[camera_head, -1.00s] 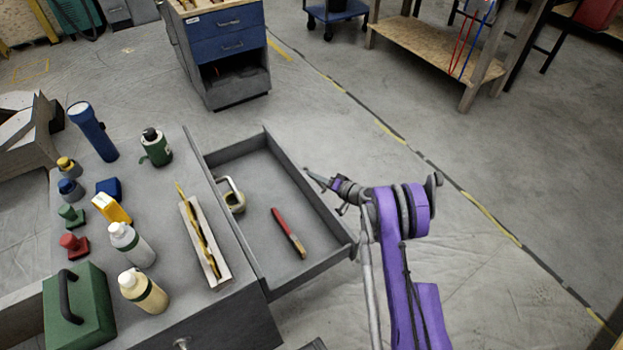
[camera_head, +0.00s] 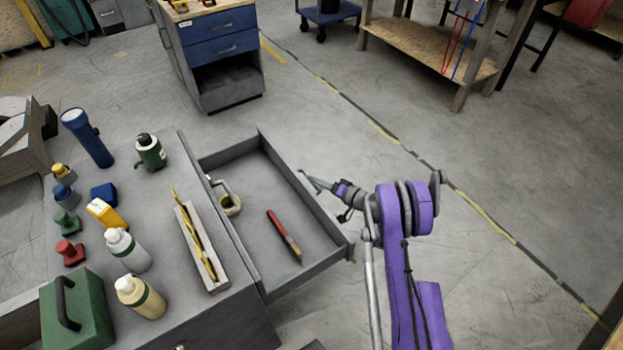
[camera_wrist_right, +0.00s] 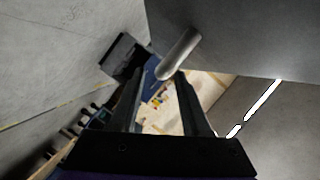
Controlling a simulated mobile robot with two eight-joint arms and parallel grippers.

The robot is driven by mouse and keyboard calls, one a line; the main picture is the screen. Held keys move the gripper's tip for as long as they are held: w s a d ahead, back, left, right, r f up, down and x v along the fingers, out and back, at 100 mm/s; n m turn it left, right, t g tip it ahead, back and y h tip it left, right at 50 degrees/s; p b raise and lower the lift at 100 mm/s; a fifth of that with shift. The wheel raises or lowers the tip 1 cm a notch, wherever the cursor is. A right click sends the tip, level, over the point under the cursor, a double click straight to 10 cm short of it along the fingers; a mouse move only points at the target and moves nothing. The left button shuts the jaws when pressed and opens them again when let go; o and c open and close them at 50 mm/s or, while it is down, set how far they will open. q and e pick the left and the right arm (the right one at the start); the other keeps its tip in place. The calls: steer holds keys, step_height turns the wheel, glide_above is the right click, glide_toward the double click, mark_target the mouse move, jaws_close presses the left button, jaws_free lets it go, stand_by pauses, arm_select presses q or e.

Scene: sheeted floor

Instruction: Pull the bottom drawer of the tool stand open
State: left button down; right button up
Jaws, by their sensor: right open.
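The grey tool stand (camera_head: 165,190) is at the left of the head view. One of its drawers (camera_head: 250,210) is pulled out to the right, with its inside visible from above. In the right wrist view, my open, empty fingers (camera_wrist_right: 163,95) point towards a short pale handle (camera_wrist_right: 178,54) on a grey panel (camera_wrist_right: 235,35). I cannot tell which drawer this handle belongs to. My left gripper is out of view.
The open drawer holds a padlock-like object (camera_head: 230,203) and a red-handled tool (camera_head: 284,235). Bottles (camera_head: 140,297), a green case (camera_head: 77,313) and a flashlight (camera_head: 87,137) stand on the top. A blue-drawered cabinet (camera_head: 217,50) is behind.

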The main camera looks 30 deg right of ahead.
steer(key=v, duration=0.7)
steer(key=shift+p, duration=0.4)
steer(key=shift+r, duration=0.1)
